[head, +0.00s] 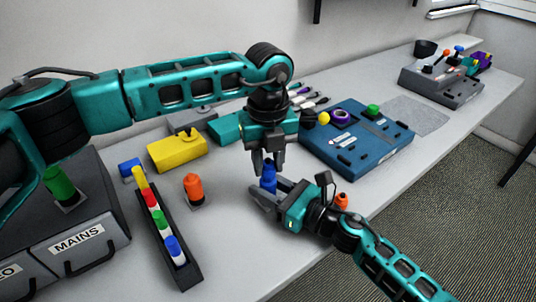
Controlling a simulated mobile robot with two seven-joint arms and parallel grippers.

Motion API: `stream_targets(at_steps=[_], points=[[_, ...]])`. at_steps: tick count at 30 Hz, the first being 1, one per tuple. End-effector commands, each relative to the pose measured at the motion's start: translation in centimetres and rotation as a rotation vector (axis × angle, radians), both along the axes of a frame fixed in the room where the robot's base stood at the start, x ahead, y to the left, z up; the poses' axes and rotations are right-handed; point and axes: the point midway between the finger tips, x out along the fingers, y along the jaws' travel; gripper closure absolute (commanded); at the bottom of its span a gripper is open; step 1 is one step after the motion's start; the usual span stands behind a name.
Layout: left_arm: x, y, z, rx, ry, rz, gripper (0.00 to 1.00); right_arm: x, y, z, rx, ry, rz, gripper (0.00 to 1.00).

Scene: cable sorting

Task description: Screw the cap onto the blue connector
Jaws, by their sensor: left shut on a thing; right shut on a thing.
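The blue connector (268,184) stands upright above the table in the middle of the head view. My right gripper (272,194) comes in from the lower right and is shut on it, its fingers around the lower part. My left gripper (266,162) points straight down above it, shut on a small blue piece at the top, which appears to be the cap. The two blue parts are in line, one over the other. The fingers hide most of the cap, so I cannot tell whether it touches the connector or how far it is on.
A dark tray (187,276) with several coloured pieces and an orange connector (194,187) stand left. A yellow box (177,152) lies behind, and a blue panel box (357,150) back right. A grey MAINS bin (80,240) fills the lower left. The front-middle table is clear.

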Motion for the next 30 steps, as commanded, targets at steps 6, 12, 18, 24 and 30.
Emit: stream_targets(at_steps=[6,12,18,24,30], points=[[0.0,-0.02,-0.21,-0.001,0.0,0.0,0.95,0.0,0.0,-0.02,0.0,0.0,0.0,1.0],[0.0,-0.02,-0.2,-0.001,0.0,0.0,0.95,0.01,-0.01,-0.02,0.0,0.0,0.0,1.0],[0.0,-0.02,-0.28,-0.001,0.001,0.0,0.95,0.01,-0.01,-0.02,0.0,0.0,0.0,1.0],[-0.01,-0.03,-0.67,-0.001,0.001,0.0,0.95,0.01,-0.01,-0.02,0.0,0.0,0.0,1.0],[-0.02,-0.04,-1.07,-0.001,0.001,0.0,0.95,-0.01,-0.01,-0.02,0.0,0.0,0.0,1.0]])
